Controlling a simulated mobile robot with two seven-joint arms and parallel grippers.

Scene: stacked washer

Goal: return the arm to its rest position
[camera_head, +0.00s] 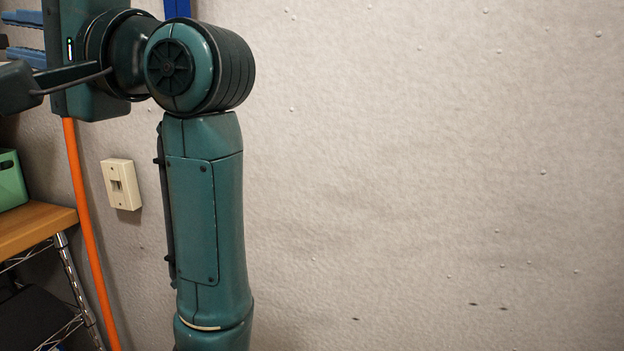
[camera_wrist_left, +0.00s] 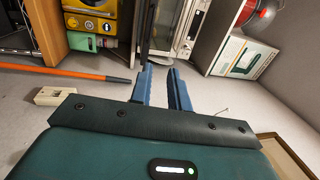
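My left arm (camera_head: 208,215) is teal and rises from the bottom of the head view to a thick round joint near the top. From there the wrist runs left to my left gripper (camera_head: 8,37), which points left in front of the wall. Its two blue fingers are apart. In the left wrist view my left gripper (camera_wrist_left: 160,72) shows the same blue fingers with an empty gap between them. Nothing is held. My right gripper is in neither view.
A wall switch plate (camera_head: 121,184), an orange pole (camera_head: 88,225) and a wooden-topped wire shelf (camera_head: 38,222) with a green box (camera_head: 10,180) are at the left. The wall (camera_head: 430,170) at right is bare.

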